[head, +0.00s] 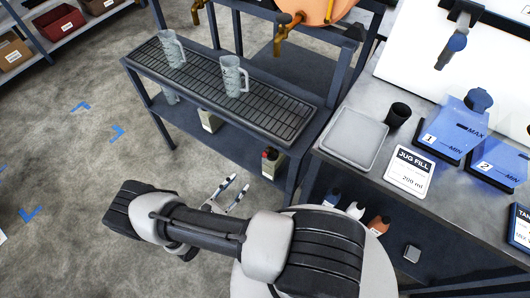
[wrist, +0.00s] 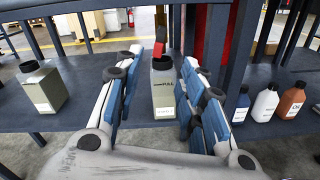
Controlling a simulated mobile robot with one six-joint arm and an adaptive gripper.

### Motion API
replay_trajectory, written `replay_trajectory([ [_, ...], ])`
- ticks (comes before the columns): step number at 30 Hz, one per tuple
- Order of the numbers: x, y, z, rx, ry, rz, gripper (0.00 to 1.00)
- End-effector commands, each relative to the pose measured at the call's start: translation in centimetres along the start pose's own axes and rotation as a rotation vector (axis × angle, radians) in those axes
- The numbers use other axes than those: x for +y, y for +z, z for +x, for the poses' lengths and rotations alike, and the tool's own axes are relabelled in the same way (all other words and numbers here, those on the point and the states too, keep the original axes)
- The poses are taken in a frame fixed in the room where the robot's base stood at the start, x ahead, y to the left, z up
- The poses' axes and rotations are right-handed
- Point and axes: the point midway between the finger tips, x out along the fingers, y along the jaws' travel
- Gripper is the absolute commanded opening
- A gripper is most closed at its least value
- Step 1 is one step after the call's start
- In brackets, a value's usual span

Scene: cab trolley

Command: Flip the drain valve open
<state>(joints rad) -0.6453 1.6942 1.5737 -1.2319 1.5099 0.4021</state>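I cannot tell for sure which fitting is the drain valve. A brass tap (head: 287,27) sits below the copper vessel (head: 318,10) at the top of the head view, and a second brass tap (head: 197,10) is to its left. A tap with a dark blue handle (head: 455,45) is on the white panel at the upper right. My gripper (head: 232,183) is open and empty, low in front of the rack. In the wrist view, a grey-green bottle (wrist: 163,88) stands beyond and between its fingers. A red piece (wrist: 177,22) shows just above the bottle; its kind is unclear.
Two clear jugs (head: 172,50) (head: 234,77) stand on the rack's grated top (head: 215,88). Another can (wrist: 43,88) and several small bottles (wrist: 265,103) stand on lower shelves. The right bench (head: 450,205) holds a grey pad (head: 353,138) and blue tanks (head: 455,130).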

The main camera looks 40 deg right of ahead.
Motion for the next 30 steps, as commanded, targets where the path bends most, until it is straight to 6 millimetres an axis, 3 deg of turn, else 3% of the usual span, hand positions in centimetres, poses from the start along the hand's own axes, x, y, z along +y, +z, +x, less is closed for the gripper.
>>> replay_trajectory([
  [8, -0.8, -1.0, 1.3, -0.009, 0.043, -0.023, 0.37],
  [24, -0.6, -1.0, 12.6, -0.010, 0.035, -0.021, 0.37],
  [30, -0.3, -1.0, 15.9, -0.008, 0.039, -0.021, 0.37],
])
